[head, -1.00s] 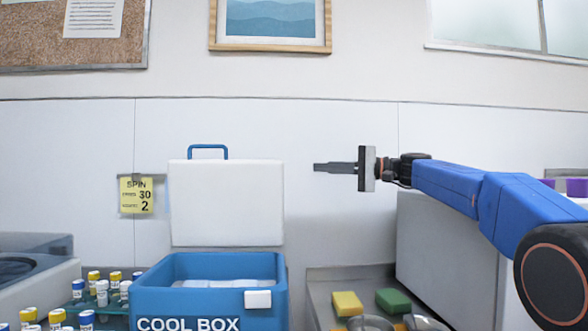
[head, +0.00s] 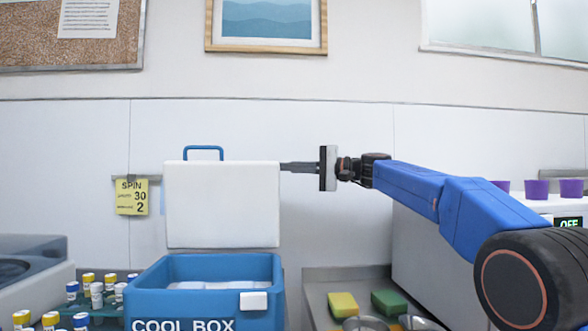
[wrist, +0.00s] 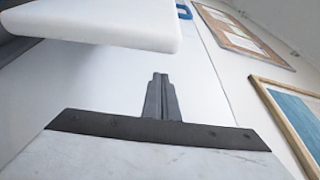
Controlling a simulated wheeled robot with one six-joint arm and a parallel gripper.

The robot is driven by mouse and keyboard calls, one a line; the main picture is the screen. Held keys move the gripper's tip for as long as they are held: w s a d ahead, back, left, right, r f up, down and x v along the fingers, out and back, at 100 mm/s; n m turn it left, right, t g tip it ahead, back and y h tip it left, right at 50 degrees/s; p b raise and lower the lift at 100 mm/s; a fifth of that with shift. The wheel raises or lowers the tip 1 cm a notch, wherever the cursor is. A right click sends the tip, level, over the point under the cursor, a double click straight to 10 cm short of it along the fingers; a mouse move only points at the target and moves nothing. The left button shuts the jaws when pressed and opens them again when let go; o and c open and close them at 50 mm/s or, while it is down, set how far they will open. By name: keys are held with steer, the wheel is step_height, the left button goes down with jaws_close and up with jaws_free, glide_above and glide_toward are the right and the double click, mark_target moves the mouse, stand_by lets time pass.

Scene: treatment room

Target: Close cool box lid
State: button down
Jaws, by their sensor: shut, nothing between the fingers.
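The cool box (head: 170,292) is blue and stands at the lower middle of the head view, its top open with white contents (head: 222,267) inside. Its white lid (head: 222,205) stands upright at the back, with a blue handle (head: 204,150) on its top edge. My gripper (head: 283,166) is shut and empty, pointing left at the lid's upper right edge; whether it touches cannot be told. In the wrist view the shut fingers (wrist: 158,80) point past the lid (wrist: 110,22), and part of the handle (wrist: 184,10) shows beyond them.
A rack of capped tubes (head: 97,290) stands left of the box, by a grey machine (head: 30,270). A steel tray with sponges (head: 343,304) and bowls is at right. A yellow note (head: 132,197) hangs on the wall. Purple cups (head: 537,188) stand on a white unit at right.

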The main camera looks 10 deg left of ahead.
steer(key=shift+s+d+f, duration=0.15)
steer(key=shift+s, duration=0.5)
steer(key=shift+s+d+f, duration=0.1)
steer(key=shift+s, duration=0.55)
steer(key=s+d+f+n+g+y, duration=0.1)
steer(key=s+d+f+n, duration=0.15)
steer(key=s+n, duration=0.4)
steer(key=s+d+f+n+g+y, duration=0.15)
steer(key=s+f+n, duration=0.25)
steer(key=s, duration=0.6)
steer(key=s+d+f+n+g, duration=0.1)
steer(key=s+f+n, duration=0.2)
steer(key=f, duration=0.4)
steer(key=s+f+n+g, duration=0.2)
steer(key=s+f+n, duration=0.1)
steer(key=f, duration=0.4)
steer(key=shift+s+d+y, duration=0.35)
steer(key=shift+s+y, duration=0.1)
steer(key=shift+s, duration=0.35)
